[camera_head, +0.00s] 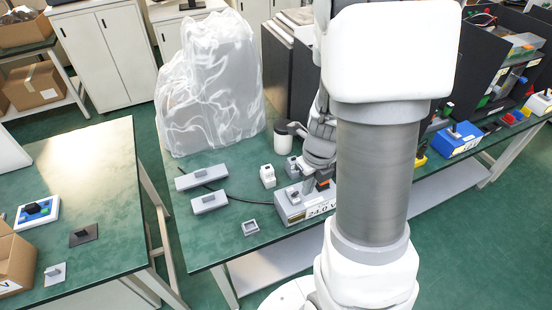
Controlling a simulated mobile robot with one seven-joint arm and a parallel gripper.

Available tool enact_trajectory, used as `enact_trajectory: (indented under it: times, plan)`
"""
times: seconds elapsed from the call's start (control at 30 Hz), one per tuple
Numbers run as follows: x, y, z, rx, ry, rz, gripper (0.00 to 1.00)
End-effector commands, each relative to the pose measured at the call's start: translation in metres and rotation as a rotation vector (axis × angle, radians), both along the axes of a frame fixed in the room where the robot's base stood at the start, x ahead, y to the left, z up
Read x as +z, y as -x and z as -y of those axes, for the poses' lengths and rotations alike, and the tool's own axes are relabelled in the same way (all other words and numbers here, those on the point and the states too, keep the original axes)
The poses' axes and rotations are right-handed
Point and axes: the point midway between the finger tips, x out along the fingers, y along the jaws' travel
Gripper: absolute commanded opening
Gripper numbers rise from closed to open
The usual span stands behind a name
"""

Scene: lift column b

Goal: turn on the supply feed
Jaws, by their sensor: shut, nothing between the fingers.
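The power supply (290,208) is a grey box on the green bench. Its front label reads 24.0 V. A small orange-and-black part, perhaps a switch (322,184), shows at its back right. My gripper (307,190) points down over the top of the box with its fingers shut and empty. I cannot tell whether the fingertips touch the box or a part on it. My arm hides the right end of the supply.
Two grey bars (202,177) and a dark cable lie left of the supply. A small white block (268,176), a square grey frame (250,227) and a dark-topped white cylinder (282,140) stand nearby. A bag-like translucent cover (210,90) stands behind. A blue box (457,140) is at right.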

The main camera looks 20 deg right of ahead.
Motion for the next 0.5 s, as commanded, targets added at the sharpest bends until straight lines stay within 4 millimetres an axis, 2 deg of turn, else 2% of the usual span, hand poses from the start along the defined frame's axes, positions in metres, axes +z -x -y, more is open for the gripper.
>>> enact_trajectory:
  times: [0.07, 0.2, 0.5]
  plan:
    - [-0.0092, 0.0018, 0.0052, -0.07, 0.003, -0.014, 0.0]
    - [-0.0147, 0.0033, 0.0091, -0.134, 0.004, -0.023, 0.0]
    - [-0.0148, 0.0032, 0.0094, -0.14, 0.004, -0.022, 0.0]
